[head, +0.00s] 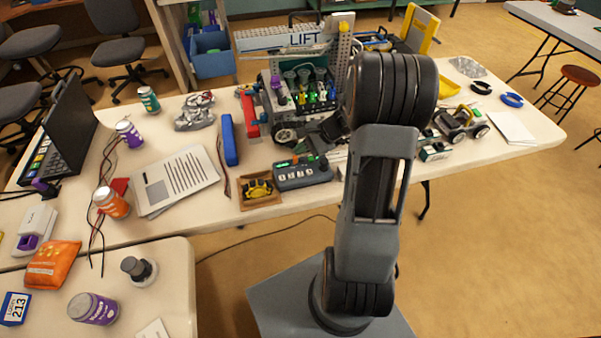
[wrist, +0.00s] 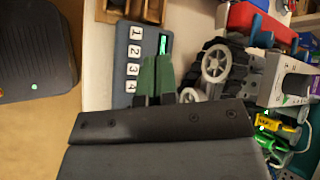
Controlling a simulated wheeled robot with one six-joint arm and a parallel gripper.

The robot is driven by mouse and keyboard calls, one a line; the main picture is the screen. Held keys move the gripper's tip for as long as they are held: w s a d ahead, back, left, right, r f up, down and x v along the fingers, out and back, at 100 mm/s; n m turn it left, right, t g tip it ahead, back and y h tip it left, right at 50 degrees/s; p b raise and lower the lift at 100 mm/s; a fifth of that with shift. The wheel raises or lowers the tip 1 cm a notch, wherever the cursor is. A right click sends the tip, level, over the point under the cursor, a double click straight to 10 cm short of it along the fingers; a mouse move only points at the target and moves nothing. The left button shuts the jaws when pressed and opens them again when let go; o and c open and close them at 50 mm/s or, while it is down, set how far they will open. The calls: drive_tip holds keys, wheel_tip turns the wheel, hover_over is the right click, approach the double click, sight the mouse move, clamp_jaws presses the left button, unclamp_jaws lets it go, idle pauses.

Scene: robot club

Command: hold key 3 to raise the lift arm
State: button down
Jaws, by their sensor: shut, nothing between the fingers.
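The grey keypad (head: 303,181) lies on the table with its white keys facing up. In the wrist view the keypad (wrist: 121,92) shows keys 1 to 4 in a column, key 3 (wrist: 132,69) among them, and a lit green display (wrist: 163,43). My gripper (wrist: 157,62) is shut and empty, its green fingertips beside key 3 on the display side; I cannot tell their height or whether they touch. In the head view my gripper (head: 308,147) is at the keypad's far edge. The lift arm (head: 262,42), a pale beam by the LIFT sign (head: 305,39), looks roughly level.
The wheeled robot (head: 300,95) stands just behind the keypad. A small wooden tray (head: 262,201) with yellow parts sits left of the keypad. Paper sheets (head: 178,180), a blue bar (head: 229,140) and a laptop (head: 68,125) are further left.

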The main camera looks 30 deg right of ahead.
sight(301, 174)
drive_tip(key=shift+f, duration=0.1)
idle(0.3)
wheel_tip(301, 174, down, 9)
drive_tip(key=b, duration=0.6)
drive_tip(key=shift+r+b, duration=0.2)
drive_tip(key=shift+b, duration=0.15)
drive_tip(key=shift+f, duration=0.1)
idle(1.6)
drive_tip(key=shift+f+b, duration=0.3)
drive_tip(key=shift+b, duration=0.15)
drive_tip(key=shift+f+b, duration=0.4)
idle(0.6)
drive_tip(key=shift+r, duration=0.1)
idle(2.6)
drive_tip(key=shift+r+p, duration=0.55)
drive_tip(key=shift+r, duration=0.15)
